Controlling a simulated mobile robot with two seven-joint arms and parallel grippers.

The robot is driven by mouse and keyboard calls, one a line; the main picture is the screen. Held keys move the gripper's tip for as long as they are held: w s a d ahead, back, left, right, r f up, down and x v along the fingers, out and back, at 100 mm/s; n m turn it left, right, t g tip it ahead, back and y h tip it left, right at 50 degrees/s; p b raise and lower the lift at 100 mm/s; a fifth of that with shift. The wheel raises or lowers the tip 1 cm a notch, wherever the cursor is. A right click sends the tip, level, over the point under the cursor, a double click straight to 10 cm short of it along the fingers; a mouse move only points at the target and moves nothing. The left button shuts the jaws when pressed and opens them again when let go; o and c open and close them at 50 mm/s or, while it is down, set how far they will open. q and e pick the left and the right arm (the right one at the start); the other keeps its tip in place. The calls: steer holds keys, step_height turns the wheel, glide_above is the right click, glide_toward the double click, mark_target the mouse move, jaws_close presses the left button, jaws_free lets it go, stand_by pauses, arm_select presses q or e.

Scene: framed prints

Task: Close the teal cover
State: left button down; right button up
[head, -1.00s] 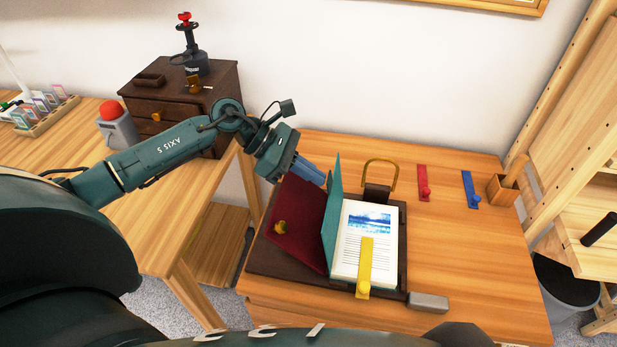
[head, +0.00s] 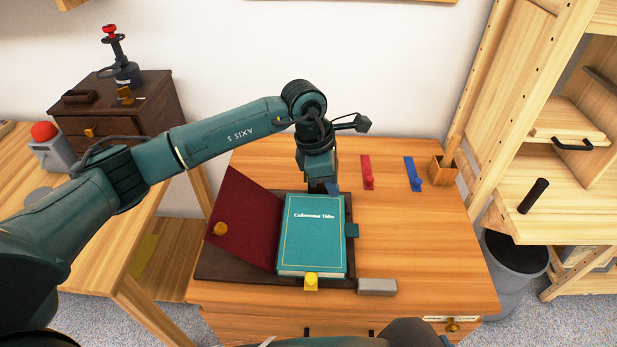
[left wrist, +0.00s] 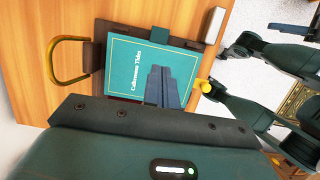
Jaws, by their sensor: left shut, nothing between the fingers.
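The teal cover (head: 313,236) lies flat over the book, with the title "Callosmus Tides" facing up. It also shows in the left wrist view (left wrist: 133,72). A yellow bookmark (head: 311,281) sticks out from the book's front edge. The book rests on a dark brown stand (head: 236,263) with a dark red panel (head: 246,219) standing tilted open at its left. My left gripper (head: 332,187) is shut and empty at the far edge of the cover; its fingers show over the cover in the left wrist view (left wrist: 162,88). Whether they touch it I cannot tell.
Red (head: 367,172) and blue (head: 413,174) strips lie behind the book to the right. A grey block (head: 377,287) lies at its front right. A wooden holder (head: 442,171) stands at the table's right edge.

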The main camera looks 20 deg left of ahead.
arm_select(q)
steer(key=shift+y, duration=0.8)
steer(key=d+f+b, duration=0.2)
steer(key=f+b, duration=0.1)
steer(key=w+d+f+b, duration=0.1)
steer(key=d+f+b, duration=0.1)
steer(key=f+b, duration=0.1)
steer(key=d+f+b, duration=0.2)
steer(key=f+b, duration=0.1)
steer(key=shift+w+d, duration=0.3)
steer(key=shift+w, duration=0.05)
steer(key=shift+d+f+b, duration=0.2)
steer(key=shift+f+b, duration=0.3)
steer(key=shift+d+f+b, duration=0.2)
steer(key=shift+f+b, duration=0.25)
steer(key=shift+f, duration=0.05)
steer(key=shift+w+d+f+b, duration=0.15)
steer(key=shift+d+f+b, duration=0.05)
steer(key=shift+f+b, duration=0.7)
steer(key=shift+d+f, duration=0.1)
steer(key=shift+f, duration=0.15)
arm_select(e)
steer(key=f+t, duration=0.1)
steer(key=f, duration=0.1)
steer(key=d+f+m+t, duration=0.1)
steer(key=shift+s+t+y, duration=0.3)
arm_select(q)
steer(key=shift+r, duration=0.1)
arm_select(e)
steer(key=shift+r, duration=0.1)
